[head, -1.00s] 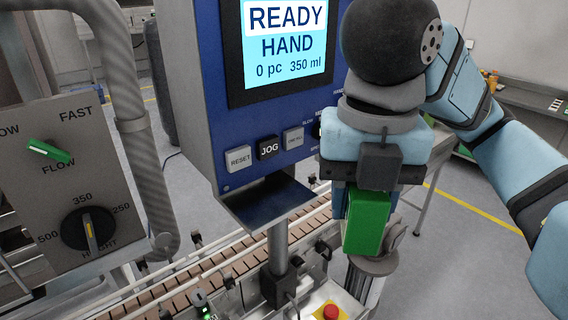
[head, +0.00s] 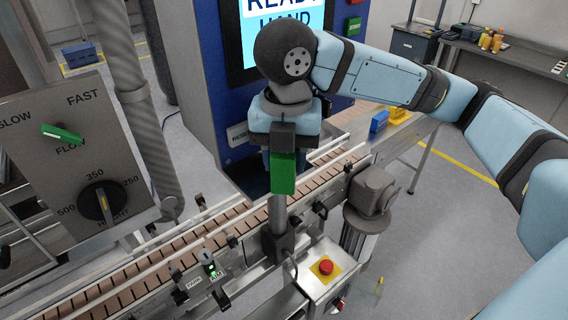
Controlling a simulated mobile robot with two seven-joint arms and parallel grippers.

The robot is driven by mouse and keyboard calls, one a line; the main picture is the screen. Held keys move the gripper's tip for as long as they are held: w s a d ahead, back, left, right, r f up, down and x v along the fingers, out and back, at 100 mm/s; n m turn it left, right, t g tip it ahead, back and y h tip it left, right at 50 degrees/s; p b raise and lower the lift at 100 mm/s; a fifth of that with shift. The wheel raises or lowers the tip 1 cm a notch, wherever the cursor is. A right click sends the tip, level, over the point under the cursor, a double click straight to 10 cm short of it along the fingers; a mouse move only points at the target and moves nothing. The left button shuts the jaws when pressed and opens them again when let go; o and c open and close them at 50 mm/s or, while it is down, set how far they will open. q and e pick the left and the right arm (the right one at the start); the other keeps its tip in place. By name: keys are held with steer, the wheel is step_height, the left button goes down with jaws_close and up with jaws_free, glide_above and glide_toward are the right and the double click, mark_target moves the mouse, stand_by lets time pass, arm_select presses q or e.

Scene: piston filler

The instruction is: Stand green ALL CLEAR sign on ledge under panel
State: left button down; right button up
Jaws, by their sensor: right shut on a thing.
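The green sign (head: 283,175) is held upright below my right gripper (head: 283,152), which is shut on it. Its lettering cannot be read from here. The blue panel (head: 200,75) stands behind, its screen (head: 254,52) partly covered by my right wrist. The dark blue ledge (head: 243,178) juts out under the panel. In the picture the sign overlaps the ledge's right part, and my gripper hides some of it. I cannot tell whether the sign touches the ledge. My left gripper is out of view.
A conveyor (head: 150,262) runs below the ledge, with a post (head: 278,212) in front. A red emergency button (head: 326,266) sits at the lower right. A grey control box (head: 75,155) and a ribbed pipe (head: 135,100) stand at the left. Blue and yellow blocks lie behind the arm.

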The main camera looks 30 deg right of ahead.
steer(key=shift+f, duration=0.8)
steer(key=shift+w+f, duration=0.15)
steer(key=shift+f, duration=0.3)
steer(key=shift+f, duration=0.15)
steer(key=o, duration=0.9)
steer(key=shift+o, duration=0.2)
step_height(320, 180, up, 12)
steer(key=shift+r, duration=0.2)
